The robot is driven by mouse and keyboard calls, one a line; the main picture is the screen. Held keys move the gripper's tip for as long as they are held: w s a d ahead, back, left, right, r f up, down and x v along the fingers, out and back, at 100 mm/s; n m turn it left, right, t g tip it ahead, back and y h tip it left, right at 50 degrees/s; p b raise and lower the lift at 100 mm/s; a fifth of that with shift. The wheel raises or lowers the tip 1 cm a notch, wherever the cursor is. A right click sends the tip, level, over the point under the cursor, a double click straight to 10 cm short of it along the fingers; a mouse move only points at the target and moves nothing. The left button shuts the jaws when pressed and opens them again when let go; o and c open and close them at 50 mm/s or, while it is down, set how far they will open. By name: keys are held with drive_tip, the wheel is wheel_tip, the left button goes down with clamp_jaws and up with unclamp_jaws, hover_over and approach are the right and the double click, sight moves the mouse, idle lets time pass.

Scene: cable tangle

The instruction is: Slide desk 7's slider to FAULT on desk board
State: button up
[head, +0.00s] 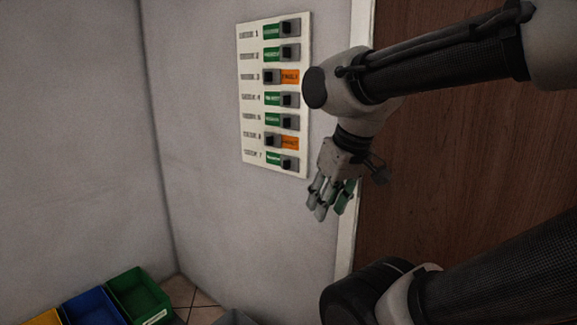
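The desk board (251,100) is a white panel on the grey wall with several labelled slider rows. Desk 7's slider (287,163) is the bottom row: its dark knob sits at the right end, with a green label showing to its left. The small lettering is too blurred to read surely. My gripper (332,209) hangs below and right of the board's lower right corner, fingers pointing down, apart from the slider. Its fingers look spread, with a gap between them. A green part shows at the right finger; I cannot tell what it is.
Rows three (269,76) and six (271,140) have their knobs at the left with orange showing. A brown door (470,160) with a pale frame stands right of the board. Green (138,297) and blue (92,308) bins stand at lower left. The wall left of the board is clear.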

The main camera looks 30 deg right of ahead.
drive_tip(key=w+d+f+n+g+h, duration=0.4)
drive_tip(key=w+f+n+g+h, duration=0.1)
drive_tip(key=w+f+g, duration=0.3)
drive_tip(key=n+t+h, duration=0.5)
drive_tip(key=n+h, duration=0.5)
drive_tip(key=n, duration=0.3)
approach(284, 162)
drive_tip(key=s+d+f, duration=0.5)
drive_tip(key=s+f, duration=0.3)
drive_tip(key=w+a+r+n+t+h, duration=0.2)
drive_tip(key=w+r+n+t, duration=0.2)
drive_tip(key=w+r+t, duration=0.15)
drive_tip(key=shift+g, duration=0.25)
drive_tip(key=x, duration=0.7)
drive_tip(key=shift+w, duration=0.35)
clamp_jaws()
